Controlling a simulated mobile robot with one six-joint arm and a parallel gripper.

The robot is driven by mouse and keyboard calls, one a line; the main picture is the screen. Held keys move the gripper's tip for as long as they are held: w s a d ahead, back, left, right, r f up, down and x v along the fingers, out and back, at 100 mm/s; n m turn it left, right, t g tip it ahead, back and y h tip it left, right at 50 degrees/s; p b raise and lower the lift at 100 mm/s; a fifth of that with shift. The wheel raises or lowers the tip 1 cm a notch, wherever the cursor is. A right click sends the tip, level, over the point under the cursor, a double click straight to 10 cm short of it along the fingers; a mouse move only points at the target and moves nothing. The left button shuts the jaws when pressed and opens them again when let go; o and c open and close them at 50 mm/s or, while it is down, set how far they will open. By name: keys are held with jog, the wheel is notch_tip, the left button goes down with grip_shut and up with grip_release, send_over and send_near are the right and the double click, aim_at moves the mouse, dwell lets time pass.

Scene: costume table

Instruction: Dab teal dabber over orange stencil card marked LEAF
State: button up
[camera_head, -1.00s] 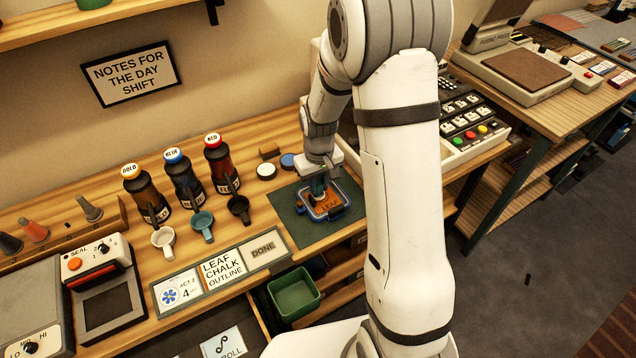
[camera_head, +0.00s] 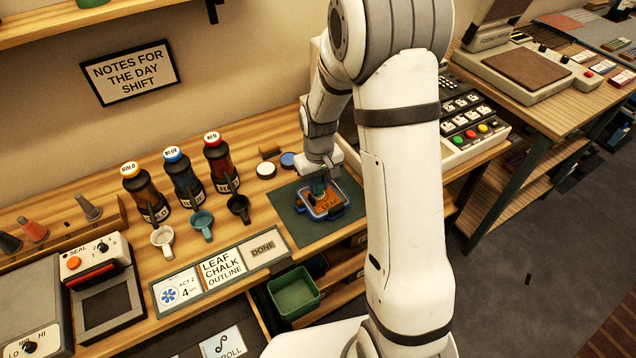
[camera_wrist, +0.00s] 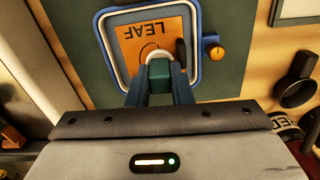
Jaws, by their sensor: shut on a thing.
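The orange stencil card (camera_wrist: 139,41) marked LEAF lies inside a blue frame (camera_wrist: 196,72) on a dark green mat (camera_wrist: 235,75). In the head view the same card (camera_head: 329,204) shows in its frame (camera_head: 345,207) on the mat (camera_head: 287,216). My gripper (camera_wrist: 160,75) is shut on the teal dabber (camera_wrist: 159,69), whose pale round head is over the lower part of the card. In the head view the dabber (camera_head: 318,187) is upright over the card. Whether its tip touches the card cannot be told.
An orange knob (camera_wrist: 216,53) is on the frame's side. Gold, blue and red bottles (camera_head: 222,165) and several cups (camera_head: 201,222) stand left of the mat. White (camera_head: 266,171) and blue (camera_head: 288,160) round lids lie behind it. A sign strip (camera_head: 222,267) and green bin (camera_head: 294,294) are in front.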

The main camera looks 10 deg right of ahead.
dwell(0.4)
jog(key=shift+r+p, duration=2.35)
jog(key=shift+r, duration=1.15)
jog(key=shift+f, duration=0.1)
jog(key=shift+s+d+f+b, duration=0.1)
jog(key=shift+s+f+b, duration=0.15)
jog(key=shift+f+b, duration=0.65)
jog(key=shift+s+d+f+b, duration=0.1)
jog(key=shift+s+f+b, duration=0.15)
jog(key=shift+f+b, duration=0.7)
jog(key=shift+s+d+f+b, duration=0.1)
jog(key=shift+s+f+b, duration=0.15)
jog(key=shift+f+b, duration=0.65)
jog(key=shift+f+b, duration=0.3)
jog(key=shift+f, duration=0.4)
notch_tip(320, 180, up, 7)
jog(key=p, duration=0.4)
jog(key=shift+p, duration=0.4)
